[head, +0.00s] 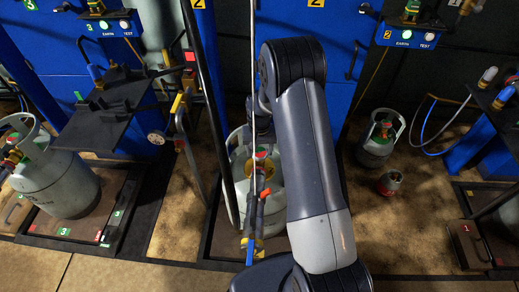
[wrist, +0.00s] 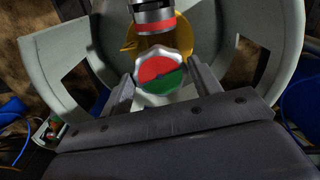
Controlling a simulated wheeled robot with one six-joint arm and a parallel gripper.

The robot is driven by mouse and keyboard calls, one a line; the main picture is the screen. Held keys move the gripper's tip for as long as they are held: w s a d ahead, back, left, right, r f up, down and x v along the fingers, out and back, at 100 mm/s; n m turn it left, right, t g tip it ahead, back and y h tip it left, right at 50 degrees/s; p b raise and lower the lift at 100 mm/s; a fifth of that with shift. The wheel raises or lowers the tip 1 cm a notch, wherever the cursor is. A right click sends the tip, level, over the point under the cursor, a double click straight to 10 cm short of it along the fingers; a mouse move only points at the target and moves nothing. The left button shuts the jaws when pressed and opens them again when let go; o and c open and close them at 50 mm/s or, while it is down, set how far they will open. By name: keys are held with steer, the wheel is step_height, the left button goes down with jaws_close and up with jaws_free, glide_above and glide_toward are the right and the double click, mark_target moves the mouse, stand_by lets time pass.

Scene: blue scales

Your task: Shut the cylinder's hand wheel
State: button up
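The hand wheel (wrist: 161,72) has a lobed silver rim and a red and green top; it shows in the wrist view. My gripper (wrist: 160,70) has one finger on each side of the wheel. A narrow gap shows at the left finger; contact at the right finger cannot be told. The grey cylinder (head: 272,205) stands in the middle of the head view, partly behind my arm. Its pale collar (wrist: 258,75) curves around the valve in the wrist view. In the head view my fingers cannot be made out.
A hose and a black pole (head: 209,110) run close by the cylinder. Other cylinders stand left (head: 62,185) and right (head: 375,145).

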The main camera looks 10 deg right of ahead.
mark_target(259, 152)
steer(key=c, duration=0.5)
steer(key=shift+m+b, duration=0.35)
steer(key=shift+m, duration=1.25)
steer(key=shift+c, duration=0.2)
steer(key=o, duration=1)
step_height(259, 152, up, 11)
steer(key=p, duration=0.1)
steer(key=shift+p, duration=0.35)
steer(key=shift+f, duration=0.1)
